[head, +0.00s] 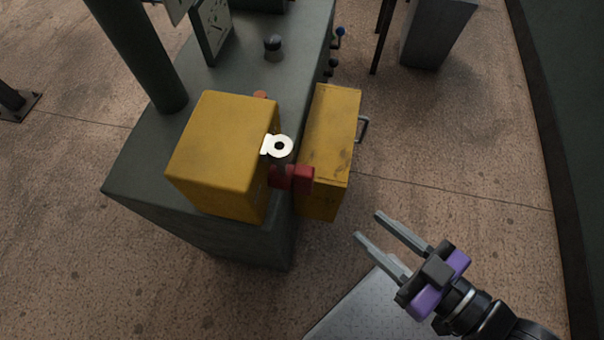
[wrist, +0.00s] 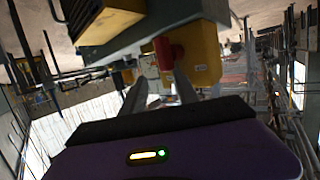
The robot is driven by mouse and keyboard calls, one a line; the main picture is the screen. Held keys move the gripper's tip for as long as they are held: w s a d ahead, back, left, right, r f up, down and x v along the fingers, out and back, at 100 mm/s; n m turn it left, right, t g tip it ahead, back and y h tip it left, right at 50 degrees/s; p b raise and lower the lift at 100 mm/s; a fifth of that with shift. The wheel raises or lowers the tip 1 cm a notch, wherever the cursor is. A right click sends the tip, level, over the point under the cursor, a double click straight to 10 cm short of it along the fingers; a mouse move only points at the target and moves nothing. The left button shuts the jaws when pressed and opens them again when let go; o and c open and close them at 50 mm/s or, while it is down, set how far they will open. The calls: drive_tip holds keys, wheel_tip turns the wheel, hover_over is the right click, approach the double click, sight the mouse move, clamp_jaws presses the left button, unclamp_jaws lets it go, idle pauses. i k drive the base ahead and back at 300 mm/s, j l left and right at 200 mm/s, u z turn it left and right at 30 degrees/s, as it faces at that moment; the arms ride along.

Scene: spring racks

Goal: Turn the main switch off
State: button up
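The main switch appears to be the red handle (head: 291,177) on a dark stem between two yellow boxes, with a white ring-shaped tag (head: 278,146) beside it. The left yellow box (head: 222,150) sits on a dark green cabinet; the right yellow box (head: 331,140) is at the cabinet's side. The red handle also shows in the wrist view (wrist: 163,53), ahead of the fingers. My gripper (head: 367,225) is open and empty, to the lower right of the handle and apart from it. The handle's setting cannot be read.
The dark green cabinet (head: 130,185) carries a gauge (head: 213,28), a dark knob (head: 273,46) and a thick post. Small levers with blue and dark knobs (head: 340,32) stick out of its right side. A grey box (head: 438,30) stands at the back right.

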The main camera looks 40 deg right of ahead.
sight(299, 176)
drive_tip(key=l+u, duration=0.15)
drive_tip(key=l, duration=0.2)
drive_tip(key=k+l+z, duration=0.4)
drive_tip(key=l, duration=0.15)
drive_tip(key=l+z, duration=0.2)
drive_tip(key=l, duration=0.1)
